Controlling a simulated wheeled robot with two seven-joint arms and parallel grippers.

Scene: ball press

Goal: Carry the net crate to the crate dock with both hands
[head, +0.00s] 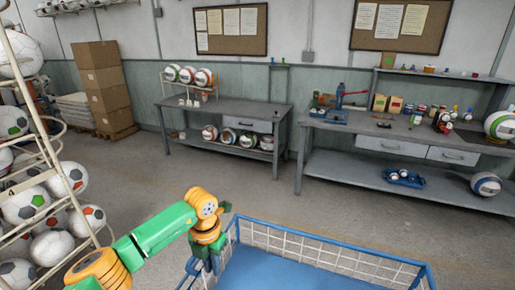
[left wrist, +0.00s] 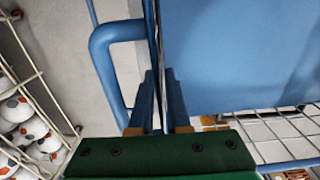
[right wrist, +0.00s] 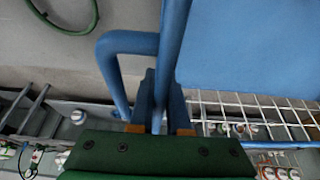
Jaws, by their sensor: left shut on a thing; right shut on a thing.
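The net crate (head: 330,246) has a blue tube frame, white netting and a blue floor. It fills the bottom middle of the head view, cut off by the lower edge. My left gripper (head: 207,262) is at its left end. In the left wrist view its fingers (left wrist: 158,105) are closed on a blue tube beside the crate's handle loop (left wrist: 103,60). In the right wrist view my right gripper (right wrist: 157,100) is closed on a blue tube beside another handle loop (right wrist: 112,62). The right gripper is outside the head view. I cannot make out the crate dock.
A ball rack (head: 70,222) with several balls stands close on the left. Two grey workbenches (head: 225,108) (head: 400,180) stand along the back wall. Stacked cardboard boxes (head: 103,85) are at the back left. Open grey floor (head: 250,185) lies between the crate and the benches.

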